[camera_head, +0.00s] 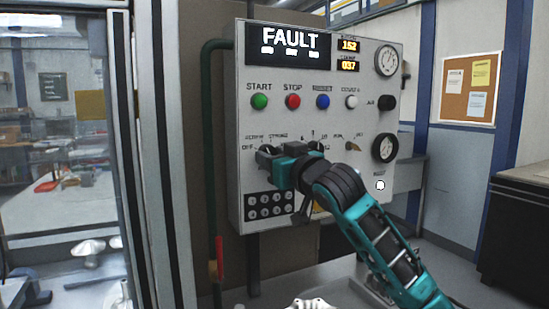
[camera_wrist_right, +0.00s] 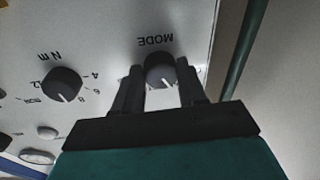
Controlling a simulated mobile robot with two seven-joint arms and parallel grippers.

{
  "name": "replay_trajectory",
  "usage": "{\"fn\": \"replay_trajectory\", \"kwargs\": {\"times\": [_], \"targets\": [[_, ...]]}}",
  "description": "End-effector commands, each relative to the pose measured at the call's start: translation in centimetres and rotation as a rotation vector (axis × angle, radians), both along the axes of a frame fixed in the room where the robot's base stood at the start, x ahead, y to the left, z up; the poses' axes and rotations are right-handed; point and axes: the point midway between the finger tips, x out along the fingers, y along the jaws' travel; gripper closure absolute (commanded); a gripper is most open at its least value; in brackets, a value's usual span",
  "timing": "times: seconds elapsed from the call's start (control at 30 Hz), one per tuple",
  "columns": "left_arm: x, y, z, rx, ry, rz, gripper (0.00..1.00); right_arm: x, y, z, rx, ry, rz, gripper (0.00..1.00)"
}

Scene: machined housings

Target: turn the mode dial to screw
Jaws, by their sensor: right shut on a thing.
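The black mode dial (camera_wrist_right: 160,68) sits on the light panel under the word MODE, which appears upside down in the right wrist view. My right gripper (camera_wrist_right: 158,72) has one finger on each side of the dial and is shut on it. The dial's white pointer line shows toward the gripper, but the fingers hide most of its scale. In the head view my right gripper (camera_head: 268,156) reaches the left dial of the panel's dial row and covers most of it. Small labels there seem to read OFF, SCREW and STROKE. My left gripper is not in view.
The control panel (camera_head: 330,92) has a display (camera_head: 289,46) reading FAULT, several coloured buttons and two gauges. A second dial (camera_wrist_right: 62,84), marked Nm, is close beside the mode dial. A green pipe (camera_head: 209,130) runs along the panel's left side.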

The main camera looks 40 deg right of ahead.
Motion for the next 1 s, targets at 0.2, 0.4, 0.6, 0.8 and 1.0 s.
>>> {"fn": "replay_trajectory", "kwargs": {"times": [0.2,0.4,0.6,0.8,1.0], "targets": [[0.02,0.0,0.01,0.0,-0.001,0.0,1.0,0.01,0.09,-0.04,0.065,-0.021,0.002,0.9],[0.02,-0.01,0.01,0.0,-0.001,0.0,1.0,0.02,0.09,-0.04,0.083,-0.026,0.002,0.9],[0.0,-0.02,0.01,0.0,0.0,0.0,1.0,0.02,0.08,-0.04,0.083,-0.026,0.001,0.9],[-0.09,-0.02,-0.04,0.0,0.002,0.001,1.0,0.02,0.07,-0.04,0.082,-0.026,0.001,0.52],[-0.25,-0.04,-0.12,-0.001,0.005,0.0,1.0,0.01,0.06,-0.03,0.082,-0.026,0.001,0.34]]}}
